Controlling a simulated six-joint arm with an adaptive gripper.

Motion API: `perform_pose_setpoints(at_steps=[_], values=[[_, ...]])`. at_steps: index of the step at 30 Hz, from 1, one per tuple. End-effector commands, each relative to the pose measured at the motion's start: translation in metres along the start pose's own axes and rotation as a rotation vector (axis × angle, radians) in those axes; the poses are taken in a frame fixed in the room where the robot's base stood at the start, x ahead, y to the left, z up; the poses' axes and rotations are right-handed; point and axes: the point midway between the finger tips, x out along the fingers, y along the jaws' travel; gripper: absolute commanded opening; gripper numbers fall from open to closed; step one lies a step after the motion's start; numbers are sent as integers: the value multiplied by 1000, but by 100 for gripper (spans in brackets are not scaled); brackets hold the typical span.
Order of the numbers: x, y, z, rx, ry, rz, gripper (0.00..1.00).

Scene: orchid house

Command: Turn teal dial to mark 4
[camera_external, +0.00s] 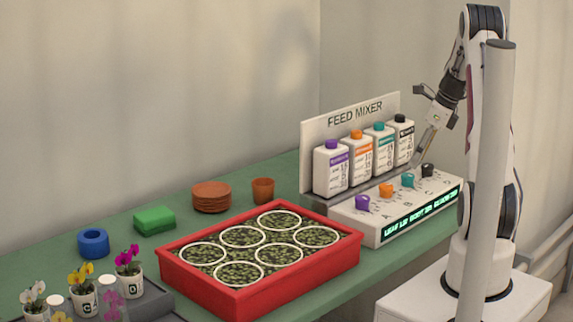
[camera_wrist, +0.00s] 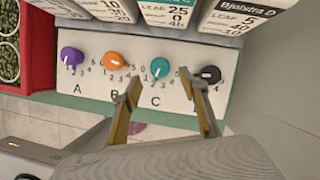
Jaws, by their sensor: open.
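The teal dial (camera_wrist: 160,68) sits above the letter C on the sloped white panel (camera_wrist: 60,107) of the feed mixer. It also shows in the external view (camera_external: 408,181). Small marks surround it; the mark under its white pointer is too small to read for sure. My gripper (camera_wrist: 160,83) is open and empty, with one finger on each side of the teal dial's position in the wrist view. In the external view my gripper (camera_external: 418,161) points down above the panel, near the teal dial. I cannot tell whether the fingers touch anything.
The orange dial (camera_wrist: 116,62) and black dial (camera_wrist: 210,75) flank the teal one; the purple dial (camera_wrist: 71,56) is farther left. Several bottles (camera_external: 361,158) stand behind the dials. A red tray (camera_external: 201,287) lies left of the mixer on the green bench (camera_external: 120,220).

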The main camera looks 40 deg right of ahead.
Motion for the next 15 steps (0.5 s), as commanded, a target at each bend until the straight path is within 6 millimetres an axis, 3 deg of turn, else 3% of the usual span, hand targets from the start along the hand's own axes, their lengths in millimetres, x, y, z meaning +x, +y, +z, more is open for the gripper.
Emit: perform_pose_setpoints(at_steps=[9, 15], values=[[38, 0, 0, 1, 0, 2, 43], [51, 0, 0, 0, 0, 1, 43]])
